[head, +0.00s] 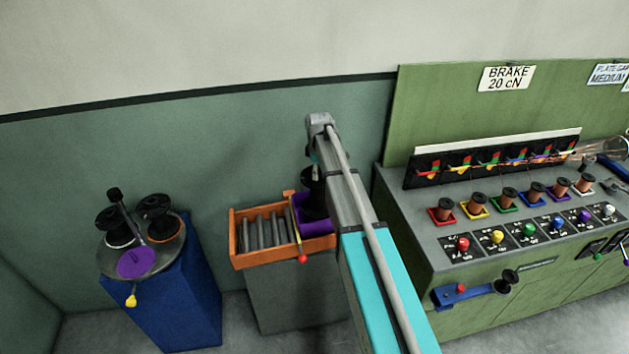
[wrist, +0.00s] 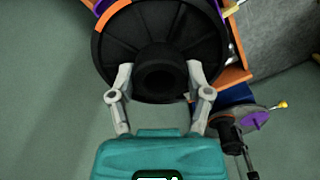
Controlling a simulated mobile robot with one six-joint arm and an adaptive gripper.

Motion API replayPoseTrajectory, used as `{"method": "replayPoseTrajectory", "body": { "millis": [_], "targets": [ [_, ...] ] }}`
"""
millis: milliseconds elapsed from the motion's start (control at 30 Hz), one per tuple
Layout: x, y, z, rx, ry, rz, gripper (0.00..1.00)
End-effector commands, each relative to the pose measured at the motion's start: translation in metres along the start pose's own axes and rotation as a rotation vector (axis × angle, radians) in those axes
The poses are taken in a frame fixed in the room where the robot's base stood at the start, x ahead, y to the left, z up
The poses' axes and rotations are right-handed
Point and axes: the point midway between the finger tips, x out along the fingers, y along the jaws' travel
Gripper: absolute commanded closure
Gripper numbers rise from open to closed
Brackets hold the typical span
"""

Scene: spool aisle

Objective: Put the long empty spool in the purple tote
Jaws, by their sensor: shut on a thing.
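My gripper (wrist: 158,82) is shut on a black spool (wrist: 160,35), with one finger on each side of its hub in the wrist view. The wide flange faces the camera and hides the rest of the spool. In the head view the black spool (head: 312,183) hangs beneath the end of my arm, partly hidden by it. The purple tote (head: 322,226) is directly below, at the right end of an orange crate. The spool's lower end overlaps the tote's opening in the picture; I cannot tell how deep it is.
The orange crate (head: 268,260) holds several grey rolls and stands on a grey block. A blue stand (head: 190,305) at left carries a round plate with black spools and a purple disc. A green bench (head: 500,260) with several small spools stands close on the right.

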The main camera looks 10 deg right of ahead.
Motion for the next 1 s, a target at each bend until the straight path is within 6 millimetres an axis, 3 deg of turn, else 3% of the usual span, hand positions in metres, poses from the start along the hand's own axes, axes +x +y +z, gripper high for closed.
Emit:
{"method": "replayPoseTrajectory", "body": {
  "millis": [33,200,1000],
  "targets": [
    [0.009,0.000,0.000,0.000,0.000,0.000,0.97],
    [0.020,0.000,0.001,0.000,0.000,0.000,0.97],
    [0.030,0.000,0.001,0.001,0.000,0.000,0.97]
  ]
}}
